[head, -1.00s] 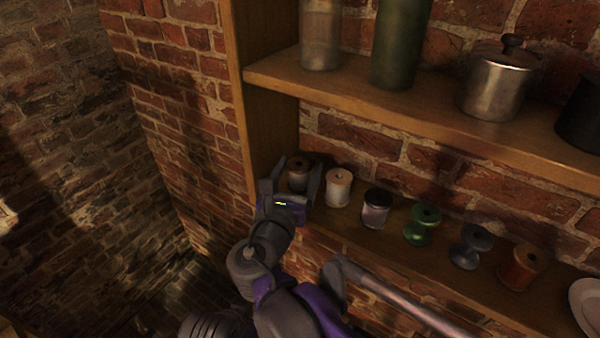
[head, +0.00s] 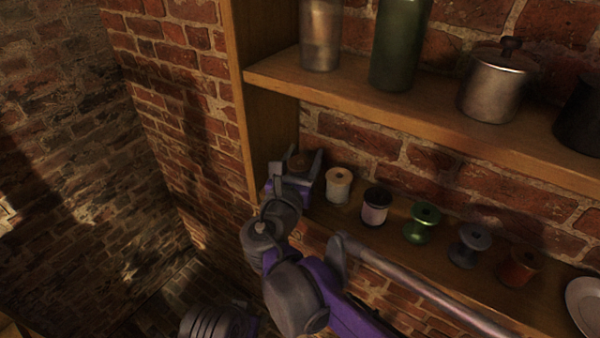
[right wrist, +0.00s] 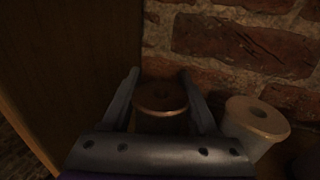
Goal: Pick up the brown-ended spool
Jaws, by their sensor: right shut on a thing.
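The brown-ended spool (head: 299,161) is at the left end of the lower shelf, beside the wooden side panel, mostly hidden behind my right gripper (head: 298,167). My left gripper is not in view.
A cream spool (head: 338,185) stands close to the right, also in the right wrist view (right wrist: 256,118). Beyond it are a dark-topped pale spool (head: 375,207), a green spool (head: 422,222), a grey-blue spool (head: 468,245) and a reddish-brown spool (head: 519,267). The upper shelf (head: 400,107) overhangs.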

